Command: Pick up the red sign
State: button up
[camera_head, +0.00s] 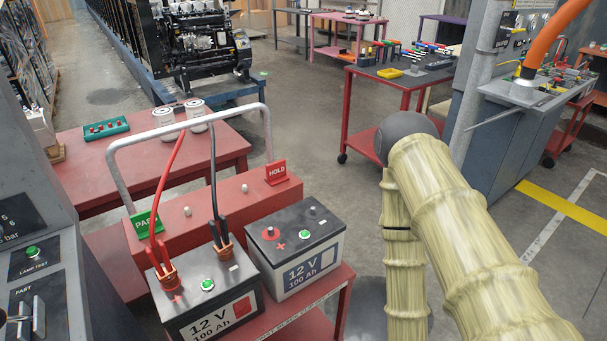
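The red sign (276,172) reads HOLD and stands upright at the right end of the top of a red box-like unit (225,208). A green sign (146,223) reading PASS stands at the left end of the same unit. My arm, in a pale ribbed sleeve, is at the right of the view, bent at a grey joint, and is well apart from the red sign. My gripper is out of view.
Two 12 V batteries (305,248) (212,300) stand in front of the red unit on a red cart. Red and black cables rise from the left battery. A grey tube handle (188,124) arches behind the signs. A red table (85,148) holds two white cans (196,115).

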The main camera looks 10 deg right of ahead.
aim_at(276, 172)
jog(key=k, duration=0.5)
jog(key=z, duration=1.85)
jog(key=i, duration=2.2)
jog(key=u, duration=3.9)
